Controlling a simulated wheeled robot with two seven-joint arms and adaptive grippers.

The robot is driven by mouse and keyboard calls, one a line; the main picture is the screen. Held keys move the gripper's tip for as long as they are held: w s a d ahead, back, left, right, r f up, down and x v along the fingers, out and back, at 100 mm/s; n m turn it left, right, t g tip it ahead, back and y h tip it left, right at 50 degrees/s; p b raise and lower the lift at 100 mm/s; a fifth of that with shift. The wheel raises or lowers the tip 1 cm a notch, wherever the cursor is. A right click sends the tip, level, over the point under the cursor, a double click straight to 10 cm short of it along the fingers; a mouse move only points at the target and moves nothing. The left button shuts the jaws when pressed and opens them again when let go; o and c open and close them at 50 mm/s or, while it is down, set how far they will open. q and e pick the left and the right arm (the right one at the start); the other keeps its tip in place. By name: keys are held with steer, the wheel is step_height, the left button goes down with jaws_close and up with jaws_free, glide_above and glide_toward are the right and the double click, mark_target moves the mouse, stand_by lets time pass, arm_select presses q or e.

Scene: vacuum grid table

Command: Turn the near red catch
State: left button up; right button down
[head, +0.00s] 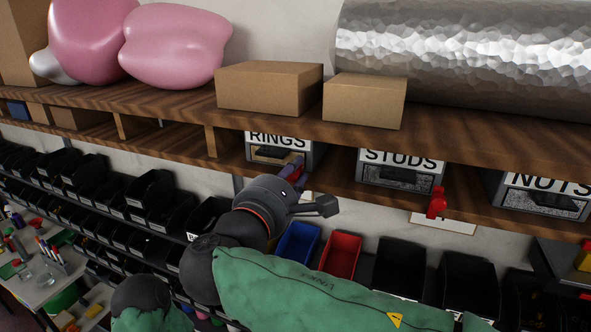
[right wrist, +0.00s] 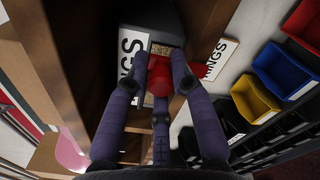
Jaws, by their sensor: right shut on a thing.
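My right gripper (head: 294,172) reaches to the shelf edge in front of the box labelled RINGS (head: 279,139). In the right wrist view, its purple fingers close on a red catch (right wrist: 158,84) from both sides, with the RINGS box (right wrist: 131,68) right behind. The fingers hide part of this catch, so its exact angle is hard to tell. A second red catch (head: 437,203) stands free at the shelf edge below the STUDS box (head: 399,168). My left gripper is not in view.
A NUTS box (head: 543,193) sits farther right on the same wooden shelf. Cardboard boxes (head: 268,88) and a large metallic roll (head: 460,58) lie on the shelf above. Blue (head: 297,243) and red bins (head: 341,254) hang below, close to my right arm.

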steer(key=shift+a+f, duration=0.1)
steer(key=shift+f, duration=0.15)
steer(key=c, duration=1.3)
jaws_free()
steer(key=shift+o, duration=1)
steer(key=shift+a, duration=0.1)
steer(key=shift+s+r, duration=0.1)
steer(key=shift+s, duration=0.3)
steer(key=v, duration=1.1)
steer(key=shift+a, duration=0.2)
